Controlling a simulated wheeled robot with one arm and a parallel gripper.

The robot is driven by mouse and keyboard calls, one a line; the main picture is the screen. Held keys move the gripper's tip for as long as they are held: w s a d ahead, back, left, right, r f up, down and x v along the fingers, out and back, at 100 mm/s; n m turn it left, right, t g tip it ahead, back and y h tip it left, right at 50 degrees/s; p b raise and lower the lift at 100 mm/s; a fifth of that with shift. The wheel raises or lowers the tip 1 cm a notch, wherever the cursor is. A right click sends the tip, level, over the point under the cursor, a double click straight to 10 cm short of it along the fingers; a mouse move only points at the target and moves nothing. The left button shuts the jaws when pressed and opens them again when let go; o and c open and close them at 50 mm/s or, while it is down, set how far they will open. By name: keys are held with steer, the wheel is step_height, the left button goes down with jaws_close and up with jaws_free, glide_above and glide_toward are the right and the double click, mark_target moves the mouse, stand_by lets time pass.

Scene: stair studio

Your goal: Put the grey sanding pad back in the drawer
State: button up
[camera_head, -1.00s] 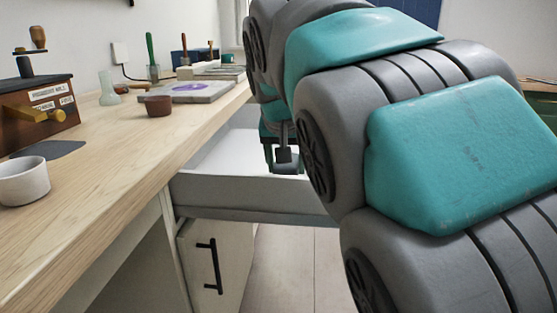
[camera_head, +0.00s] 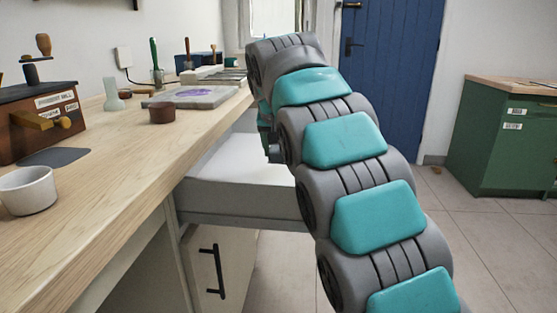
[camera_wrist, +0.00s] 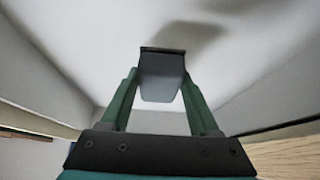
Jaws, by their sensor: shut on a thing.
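The grey sanding pad (camera_wrist: 162,82) is held between the green fingers of my gripper (camera_wrist: 160,74) in the wrist view. The pad casts a shadow on the white surface beyond it. The open drawer (camera_head: 240,196) juts out from under the workbench, with a pale empty-looking interior. In the head view my gripper (camera_head: 272,148) is small, over the drawer, and mostly hidden behind my arm. The wrist view looks into the drawer, with its wall (camera_wrist: 40,70) at left. I cannot tell whether the pad touches the drawer floor.
The wooden workbench (camera_head: 110,190) carries a white cup (camera_head: 28,190), a dark flat sheet (camera_head: 55,157), a wooden box (camera_head: 40,125), a brown pot (camera_head: 162,112) and a grey slab (camera_head: 195,97). A cupboard door with a black handle (camera_head: 217,271) is below the drawer. A green cabinet (camera_head: 500,140) stands at right.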

mark_target(278, 162)
steer(key=shift+w+a+f, duration=0.1)
steer(key=shift+w+f, duration=0.05)
steer(key=shift+w, duration=0.25)
steer(key=shift+f, duration=1.65)
steer(key=shift+f, duration=0.1)
steer(key=o, duration=1.3)
steer(key=shift+r, duration=0.25)
steer(key=v, duration=1.1)
steer(key=shift+s+r, duration=0.25)
steer(key=shift+r, duration=0.05)
